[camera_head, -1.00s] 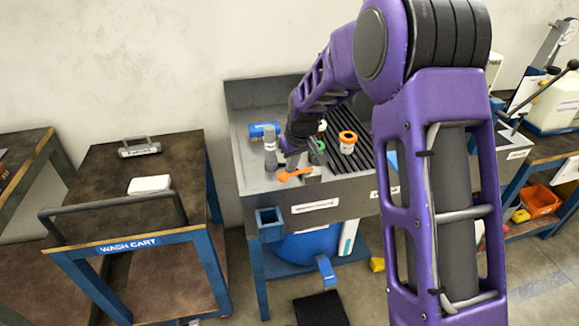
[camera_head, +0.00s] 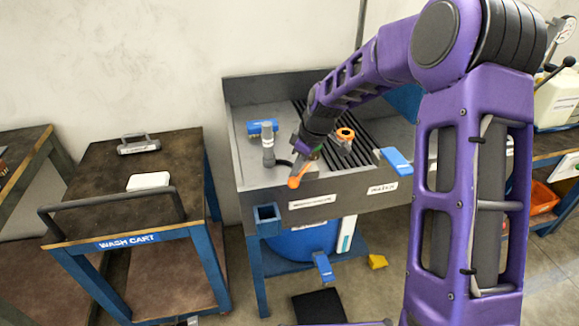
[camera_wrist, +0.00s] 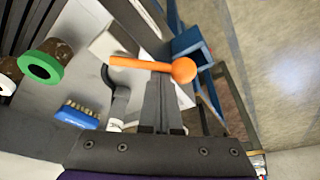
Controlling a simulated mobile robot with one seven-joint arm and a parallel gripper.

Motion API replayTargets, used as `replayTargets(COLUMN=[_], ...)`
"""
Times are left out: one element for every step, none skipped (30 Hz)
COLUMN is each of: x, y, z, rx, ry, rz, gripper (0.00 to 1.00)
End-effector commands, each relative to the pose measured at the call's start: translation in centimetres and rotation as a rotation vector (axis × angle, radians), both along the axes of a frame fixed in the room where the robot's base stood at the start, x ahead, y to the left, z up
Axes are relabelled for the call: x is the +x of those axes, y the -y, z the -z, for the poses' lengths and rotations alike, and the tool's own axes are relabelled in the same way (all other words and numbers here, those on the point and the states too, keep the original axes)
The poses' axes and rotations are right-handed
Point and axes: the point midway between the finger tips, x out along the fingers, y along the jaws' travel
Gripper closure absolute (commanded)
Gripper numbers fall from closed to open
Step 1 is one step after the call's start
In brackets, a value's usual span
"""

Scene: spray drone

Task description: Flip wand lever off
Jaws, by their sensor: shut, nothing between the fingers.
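The orange lever (camera_head: 294,182) with a round knob is at the front edge of the grey metal wash sink (camera_head: 250,178). In the wrist view the lever (camera_wrist: 140,63) lies across the fingertips, its knob at the right. My gripper (camera_head: 300,170) is shut and empty, pointing down at the lever from above. In the wrist view the gripper's (camera_wrist: 164,82) dark fingers end right at the lever's shaft; whether they touch cannot be told. The lever's pivot is partly hidden by the fingers and wrist. A grey upright cylinder (camera_head: 268,150) stands left of the gripper.
A blue brush (camera_head: 262,126) lies behind the cylinder. An orange-topped container (camera_head: 345,134) stands by the black slats. A blue paddle (camera_head: 395,160) is at the sink's right front. A green ring (camera_wrist: 40,66) shows in the wrist view. The wash cart (camera_head: 130,195) stands left.

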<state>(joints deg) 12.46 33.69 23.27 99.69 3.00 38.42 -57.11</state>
Motion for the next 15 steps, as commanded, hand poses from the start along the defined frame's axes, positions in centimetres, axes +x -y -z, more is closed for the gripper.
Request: replayTargets(x=[-0.2, -0.3, -0.4, -0.5, -0.6, -0.7, -0.8, -0.9, -0.9, -1.0, -1.1, -1.1, -1.2, -1.2, -1.3], y=[0.4, 0.5, 0.7, 0.8, 1.0, 1.2, 1.3, 1.4, 1.6, 1.8, 1.9, 2.1, 2.3, 2.4, 2.6], z=[-0.1, -0.1, -0.1, -0.1, -0.2, -0.1, -0.1, -0.2, -0.2, -0.2, -0.2, -0.2, -0.2, -0.1, -0.1], rx=[0.002, 0.002, 0.002, 0.001, 0.001, 0.001, 0.002, 0.002, 0.001, 0.001, 0.003, 0.002, 0.001, 0.001, 0.002], ry=[-0.003, -0.002, -0.003, -0.003, -0.002, -0.003, -0.003, -0.002, -0.002, -0.003, -0.003, -0.001, -0.001, -0.002, -0.002], rz=[-0.04, -0.07, -0.107, -0.138, -0.166, -0.203, -0.232, -0.261, -0.299, -0.327, -0.354, -0.389, -0.416, -0.442, -0.475], gripper=[1.0, 1.0, 1.0, 1.0, 1.0, 1.0, 1.0, 1.0, 1.0, 1.0, 1.0, 1.0, 1.0, 1.0, 1.0])
